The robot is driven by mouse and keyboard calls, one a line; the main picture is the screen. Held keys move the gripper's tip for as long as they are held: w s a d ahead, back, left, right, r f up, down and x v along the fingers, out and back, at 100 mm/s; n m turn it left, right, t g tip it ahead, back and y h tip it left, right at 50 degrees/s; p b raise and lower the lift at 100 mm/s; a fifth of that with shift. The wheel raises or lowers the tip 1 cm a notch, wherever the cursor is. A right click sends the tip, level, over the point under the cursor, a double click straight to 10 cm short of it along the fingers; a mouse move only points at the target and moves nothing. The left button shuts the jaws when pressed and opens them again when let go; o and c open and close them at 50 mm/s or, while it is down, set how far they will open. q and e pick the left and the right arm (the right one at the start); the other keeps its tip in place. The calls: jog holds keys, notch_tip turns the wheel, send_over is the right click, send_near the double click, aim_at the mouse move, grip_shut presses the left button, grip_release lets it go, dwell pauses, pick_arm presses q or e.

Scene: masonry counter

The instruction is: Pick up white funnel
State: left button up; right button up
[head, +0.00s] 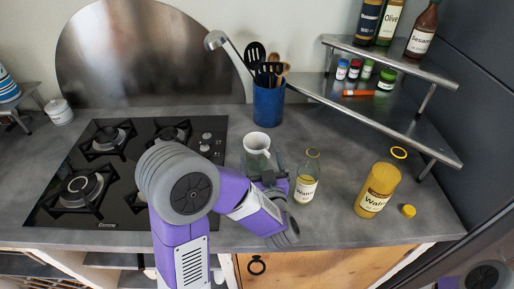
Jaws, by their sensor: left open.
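The white funnel (256,142) is near the middle of the counter, just below the blue utensil pot in the head view. Its wide rim faces up, and something pale and glassy shows under it; I cannot tell whether this is its lower part or a separate vessel. My left gripper (267,167) is open, right beside the funnel at its lower right. Its fingers are small in the picture and partly cover what is below the funnel. I cannot tell whether they touch it. My right gripper is out of view.
A small labelled bottle (306,181) stands close to the right of my left gripper. A larger yellow oil bottle (379,190) and a yellow cap (408,211) are further right. The blue utensil pot (268,106) is behind, the hob (90,216) left, a metal shelf (435,140) right.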

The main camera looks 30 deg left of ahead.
aim_at(259, 152)
pick_arm(q)
jog(key=x, duration=0.6)
jog(key=shift+w+a+b, duration=0.1)
jog(key=shift+w+b, duration=0.1)
jog(key=shift+b, duration=0.1)
jog(key=shift+c, duration=0.5)
jog(key=c, duration=0.7)
jog(key=shift+r, duration=0.1)
jog(key=shift+c, duration=0.2)
